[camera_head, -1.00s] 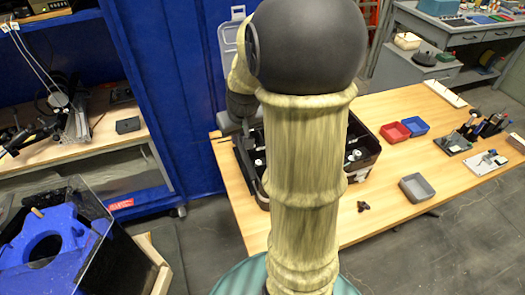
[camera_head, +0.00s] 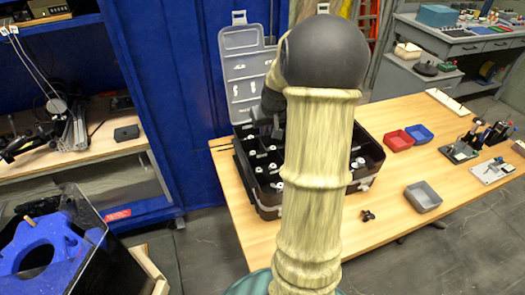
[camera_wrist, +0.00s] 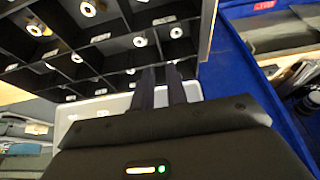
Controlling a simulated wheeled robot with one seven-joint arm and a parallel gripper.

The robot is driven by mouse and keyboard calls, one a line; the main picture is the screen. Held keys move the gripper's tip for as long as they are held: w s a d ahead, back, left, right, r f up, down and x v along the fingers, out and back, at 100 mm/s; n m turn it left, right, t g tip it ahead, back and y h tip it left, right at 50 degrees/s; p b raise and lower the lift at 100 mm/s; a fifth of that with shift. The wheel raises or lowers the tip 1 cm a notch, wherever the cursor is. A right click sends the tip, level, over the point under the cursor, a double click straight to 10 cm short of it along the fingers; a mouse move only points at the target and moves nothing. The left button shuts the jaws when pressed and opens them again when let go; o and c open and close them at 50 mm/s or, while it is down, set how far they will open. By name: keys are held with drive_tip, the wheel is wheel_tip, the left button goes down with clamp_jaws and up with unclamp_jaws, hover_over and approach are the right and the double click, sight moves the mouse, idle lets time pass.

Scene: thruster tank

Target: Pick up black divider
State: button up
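The open black organizer case (camera_head: 262,203) stands on the wooden table, with dark dividers splitting it into compartments that hold small white-ringed parts. In the wrist view, the black dividers (camera_wrist: 112,47) form a grid at the upper left; I cannot tell which one the task means. My gripper (camera_wrist: 160,72) has two dark fingers with a narrow gap between them and nothing visible in it. Its fingertips are near the case's edge, beside the pale lid (camera_wrist: 88,110). In the head view, my gripper (camera_head: 262,128) is over the case's back left, and my arm hides the case's middle.
The raised clear lid (camera_head: 240,82) stands behind the case, near the blue wall. Red (camera_head: 398,141), blue (camera_head: 420,133) and grey (camera_head: 422,197) bins sit to the right. A small black part (camera_head: 368,215) lies in front.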

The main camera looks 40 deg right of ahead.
sight(262, 148)
drive_tip(key=x, duration=0.8)
drive_tip(key=shift+w+f, duration=0.1)
drive_tip(key=shift+f, duration=0.15)
drive_tip(key=shift+f, duration=0.1)
drive_tip(key=p+x, duration=0.1)
drive_tip(key=x, duration=0.4)
drive_tip(key=shift+f, duration=0.1)
drive_tip(key=shift+s, duration=0.25)
clamp_jaws()
